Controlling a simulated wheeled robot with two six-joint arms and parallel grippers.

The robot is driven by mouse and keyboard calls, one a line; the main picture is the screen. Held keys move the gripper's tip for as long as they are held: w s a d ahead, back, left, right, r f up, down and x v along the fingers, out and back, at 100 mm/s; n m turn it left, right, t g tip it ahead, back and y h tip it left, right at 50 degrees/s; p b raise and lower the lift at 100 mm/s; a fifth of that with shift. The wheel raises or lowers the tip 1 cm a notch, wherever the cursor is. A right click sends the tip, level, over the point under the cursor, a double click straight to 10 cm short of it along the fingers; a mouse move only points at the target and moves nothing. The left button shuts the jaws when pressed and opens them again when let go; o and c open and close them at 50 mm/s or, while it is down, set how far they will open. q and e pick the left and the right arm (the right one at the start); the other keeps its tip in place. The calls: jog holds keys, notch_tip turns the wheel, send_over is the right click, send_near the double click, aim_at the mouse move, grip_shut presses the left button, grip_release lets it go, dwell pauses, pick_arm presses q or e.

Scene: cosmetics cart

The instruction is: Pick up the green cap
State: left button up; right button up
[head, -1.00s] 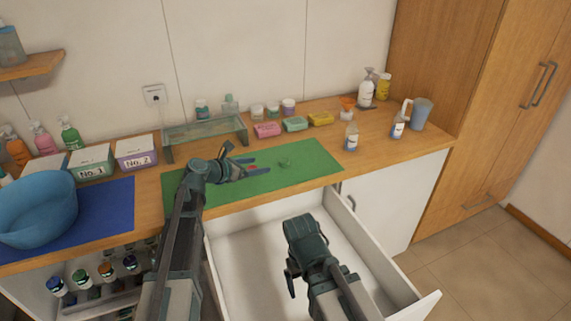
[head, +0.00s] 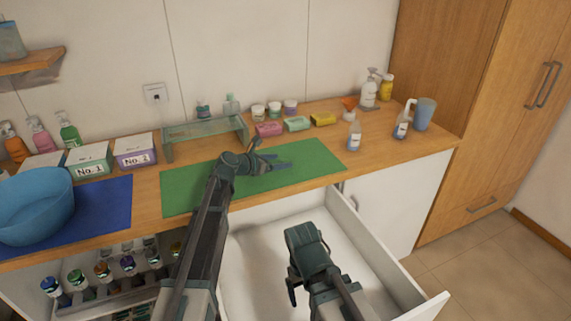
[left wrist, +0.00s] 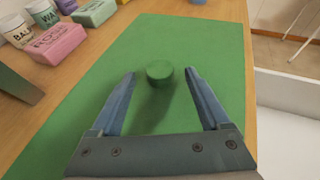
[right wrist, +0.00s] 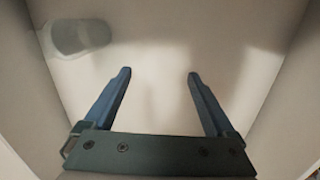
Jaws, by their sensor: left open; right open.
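The green cap (left wrist: 160,72) is a small round disc on the green mat (left wrist: 135,105) in the left wrist view. My left gripper (head: 287,163) is open over the mat, also seen in the left wrist view (left wrist: 160,76). The cap lies between its fingertips, with a gap on each side. In the head view I cannot make out the cap, which blends with the mat near the fingers. My right gripper (right wrist: 158,76) is open and empty above the white drawer (head: 265,240); in the head view its fingers are mostly hidden.
Pink (head: 269,129), green (head: 298,123) and yellow (head: 322,118) soap boxes stand behind the mat. A glass-topped stand (head: 205,130) is at the mat's back left. A blue bowl (head: 35,205) is at far left. Bottles and a blue cup (head: 424,114) stand at right. The drawer is pulled open.

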pick_arm(q)
jog(key=shift+x, duration=0.95)
pick_arm(e)
jog(key=shift+f, duration=0.4)
pick_arm(q)
grip_shut()
jog(key=shift+r, duration=0.25)
pick_arm(e)
jog(key=shift+r, duration=0.25)
